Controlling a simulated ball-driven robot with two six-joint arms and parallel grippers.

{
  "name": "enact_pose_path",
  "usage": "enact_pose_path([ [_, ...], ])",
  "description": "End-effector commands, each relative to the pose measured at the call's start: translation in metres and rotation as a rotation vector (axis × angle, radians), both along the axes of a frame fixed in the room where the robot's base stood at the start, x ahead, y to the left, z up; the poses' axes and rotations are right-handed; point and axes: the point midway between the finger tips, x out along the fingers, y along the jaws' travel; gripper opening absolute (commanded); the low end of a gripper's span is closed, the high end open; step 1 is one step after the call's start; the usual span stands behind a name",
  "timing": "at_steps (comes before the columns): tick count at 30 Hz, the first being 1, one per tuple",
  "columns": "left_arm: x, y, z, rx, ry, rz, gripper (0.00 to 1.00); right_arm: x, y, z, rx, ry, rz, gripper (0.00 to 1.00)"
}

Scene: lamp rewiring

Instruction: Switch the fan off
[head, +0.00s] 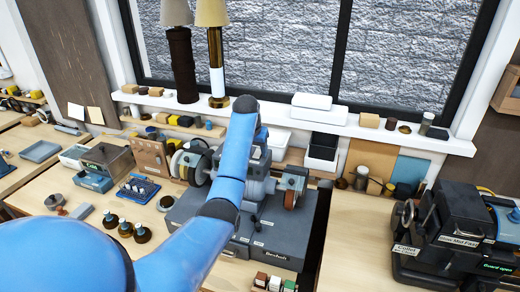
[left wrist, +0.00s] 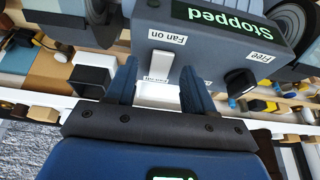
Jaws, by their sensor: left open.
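The fan switch is a white lever (left wrist: 160,68) on the grey control box (left wrist: 205,62) in the left wrist view, which shows the box upside down. A "Fan on" label (left wrist: 167,37) sits at one end of the lever; a second label at the other end is too obscured to read surely. My left gripper (left wrist: 160,82) is open, its two blue fingers on either side of the lever's end in the picture. Whether they touch it I cannot tell. In the head view my blue arm hides the switch. My right gripper is in neither view.
The box display (left wrist: 225,22) reads "Stopped". A black knob (left wrist: 240,82) by a "Free" label is close beside the fingers. In the head view the two-wheeled machine's grey base (head: 270,256) stands on the bench. A black machine (head: 450,235) stands at right; lamps (head: 182,65) stand behind.

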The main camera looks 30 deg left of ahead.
Motion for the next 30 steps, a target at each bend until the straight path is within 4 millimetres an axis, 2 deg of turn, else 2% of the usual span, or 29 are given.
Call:
enact_pose_path([
  [6, -0.0019, 0.0021, -0.0119, 0.001, -0.001, 0.001, 0.53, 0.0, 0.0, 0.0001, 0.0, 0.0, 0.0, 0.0],
  [15, -0.0022, 0.0023, -0.0132, 0.001, -0.001, 0.001, 0.53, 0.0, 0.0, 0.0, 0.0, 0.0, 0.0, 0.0],
  [25, -0.0022, 0.0023, -0.0132, 0.001, -0.001, 0.001, 0.03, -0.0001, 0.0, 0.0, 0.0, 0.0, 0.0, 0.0],
  [26, -0.0022, 0.0023, -0.0132, 0.001, -0.001, 0.001, 0.0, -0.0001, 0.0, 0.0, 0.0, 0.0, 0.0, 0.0],
  [30, -0.0016, 0.0025, -0.0129, -0.001, 0.007, 0.001, 0.0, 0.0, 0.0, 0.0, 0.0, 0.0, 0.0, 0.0],
])
